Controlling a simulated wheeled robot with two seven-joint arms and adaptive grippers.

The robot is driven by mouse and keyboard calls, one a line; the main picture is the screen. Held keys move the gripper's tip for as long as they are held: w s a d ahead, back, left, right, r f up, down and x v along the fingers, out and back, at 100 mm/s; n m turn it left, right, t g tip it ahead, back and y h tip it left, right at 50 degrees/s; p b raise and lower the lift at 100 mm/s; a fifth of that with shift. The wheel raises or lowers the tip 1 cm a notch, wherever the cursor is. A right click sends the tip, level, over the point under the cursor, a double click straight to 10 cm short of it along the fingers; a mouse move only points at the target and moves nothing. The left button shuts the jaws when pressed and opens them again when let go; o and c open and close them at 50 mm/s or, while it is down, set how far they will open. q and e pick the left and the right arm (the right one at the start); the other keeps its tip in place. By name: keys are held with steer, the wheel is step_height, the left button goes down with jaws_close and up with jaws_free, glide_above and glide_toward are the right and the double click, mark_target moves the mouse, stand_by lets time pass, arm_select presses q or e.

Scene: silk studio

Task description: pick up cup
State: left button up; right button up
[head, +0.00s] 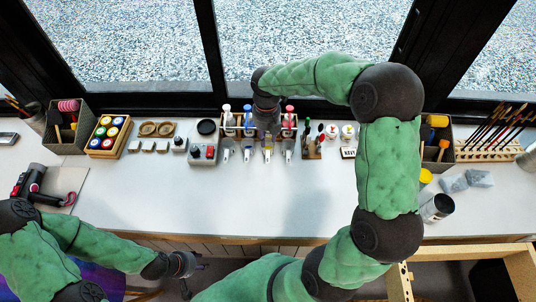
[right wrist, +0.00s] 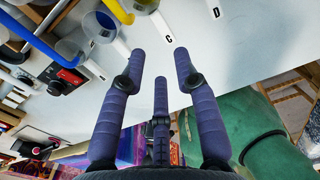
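A dark-rimmed cylindrical container (head: 437,207), which may be the cup, stands tilted or lies at the right of the white counter. Round cup-like openings (right wrist: 100,26) show beside coloured handles at the top of the right wrist view; I cannot tell which thing is the task's cup. My right gripper (head: 268,122) hangs over the rack in the middle; in the right wrist view its purple fingers (right wrist: 160,75) are spread apart with nothing between them. My left gripper (head: 195,268) is low at the front edge, empty as far as shows, its fingers too small to judge.
A wooden rack (head: 237,130) with several coloured tools stands mid-counter. A paint tray (head: 108,134) and grey bin (head: 67,138) are further left. Brushes (head: 494,135) stand at right. The front middle of the counter is clear.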

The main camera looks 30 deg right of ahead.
mark_target(267, 155)
step_height(267, 155, down, 6)
steer(key=shift+f+b, duration=0.2)
steer(key=shift+b, duration=0.6)
step_height(267, 155, down, 5)
steer(key=shift+a+f+b, duration=0.1)
steer(key=shift+b, duration=0.8)
jaws_close()
